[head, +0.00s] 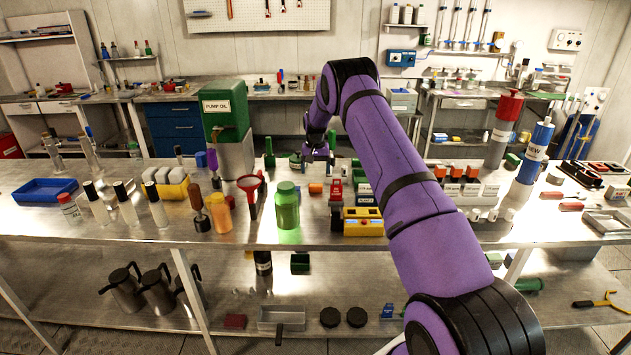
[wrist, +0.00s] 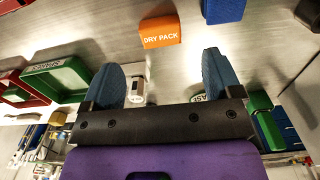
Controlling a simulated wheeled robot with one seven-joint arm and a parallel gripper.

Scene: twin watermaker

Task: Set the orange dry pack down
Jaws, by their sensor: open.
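The orange dry pack (wrist: 160,32), a small block with white "DRY PACK" lettering, rests on the metal surface in the wrist view. In the head view a small orange block (head: 315,188), apparently the same pack, sits on the bench right of the green jar. My gripper (wrist: 162,75) is open, its two blue-grey fingers spread wide. The pack lies beyond the fingertips, apart from them, and nothing is held. In the head view my gripper (head: 316,154) is over the rear of the bench, partly hidden by my purple arm.
A green jar (head: 287,207) and a yellow device (head: 363,222) stand near the small orange block. In the wrist view a green tray (wrist: 57,79) is at left, a blue block (wrist: 224,10) right of the pack, and a small white cylinder (wrist: 137,90) shows between the fingers.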

